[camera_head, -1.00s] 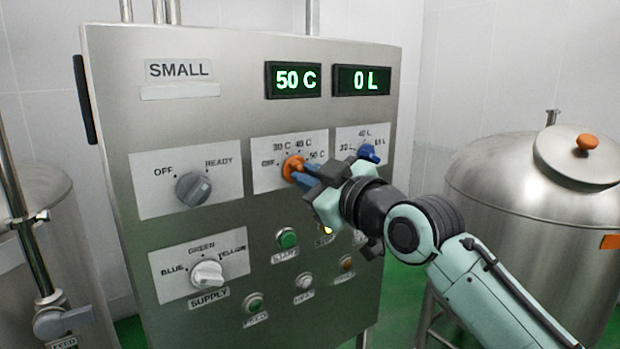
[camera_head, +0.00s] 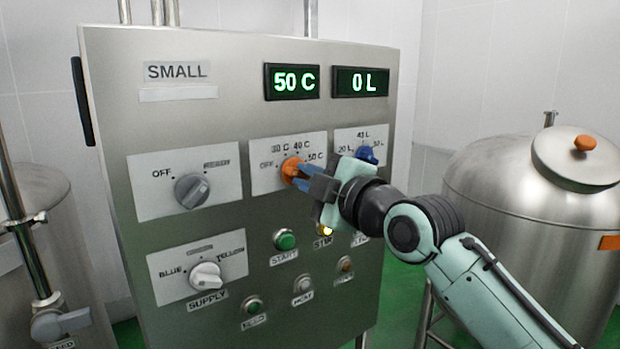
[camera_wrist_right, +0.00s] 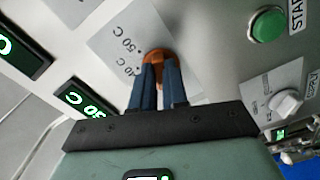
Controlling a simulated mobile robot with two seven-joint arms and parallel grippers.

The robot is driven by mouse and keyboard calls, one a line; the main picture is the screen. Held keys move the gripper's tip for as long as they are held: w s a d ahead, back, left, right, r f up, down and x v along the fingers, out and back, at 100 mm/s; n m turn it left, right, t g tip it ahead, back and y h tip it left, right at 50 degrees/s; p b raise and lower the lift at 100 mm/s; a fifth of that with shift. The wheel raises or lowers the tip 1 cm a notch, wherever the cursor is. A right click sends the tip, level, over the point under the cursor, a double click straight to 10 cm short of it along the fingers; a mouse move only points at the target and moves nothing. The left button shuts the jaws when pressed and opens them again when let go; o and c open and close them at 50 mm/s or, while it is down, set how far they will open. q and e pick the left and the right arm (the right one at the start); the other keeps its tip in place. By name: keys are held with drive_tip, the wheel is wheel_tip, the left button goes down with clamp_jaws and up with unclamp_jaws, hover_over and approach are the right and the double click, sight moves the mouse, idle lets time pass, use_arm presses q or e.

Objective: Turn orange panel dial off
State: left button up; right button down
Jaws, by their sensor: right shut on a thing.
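The orange dial (camera_head: 291,168) sits on a white plate marked OFF, 30 C, 40 C and 50 C on the steel panel (camera_head: 250,95). My right gripper (camera_head: 301,179) is shut on the orange dial, with its blue fingers at either side of the knob. The fingers hide part of the dial, so I cannot tell which mark it points to. In the right wrist view the orange dial (camera_wrist_right: 159,56) shows between the fingertips of my gripper (camera_wrist_right: 159,75). The temperature display (camera_head: 292,81) reads 50 C. My left gripper is not in view.
A blue dial (camera_head: 366,154) is close to the right of my gripper. A grey OFF/READY dial (camera_head: 192,189) and a white supply dial (camera_head: 206,276) are at the left. A green start button (camera_head: 285,239) is below. A steel tank (camera_head: 540,225) stands at the right.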

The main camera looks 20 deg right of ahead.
drive_tip(key=shift+r, duration=0.2)
drive_tip(key=c, duration=1.1)
unclamp_jaws()
drive_tip(key=shift+c, duration=0.2)
drive_tip(key=shift+f, duration=0.1)
drive_tip(key=shift+s, duration=0.1)
drive_tip(key=shift+s+d+f, duration=0.1)
drive_tip(key=shift+s+d, duration=0.05)
drive_tip(key=shift+s, duration=0.15)
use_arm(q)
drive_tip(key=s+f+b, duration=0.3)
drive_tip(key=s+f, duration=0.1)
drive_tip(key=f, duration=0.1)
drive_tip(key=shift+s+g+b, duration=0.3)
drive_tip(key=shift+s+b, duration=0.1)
use_arm(e)
drive_tip(key=v, duration=1.2)
drive_tip(key=shift+s, duration=0.3)
drive_tip(key=shift+w, duration=0.1)
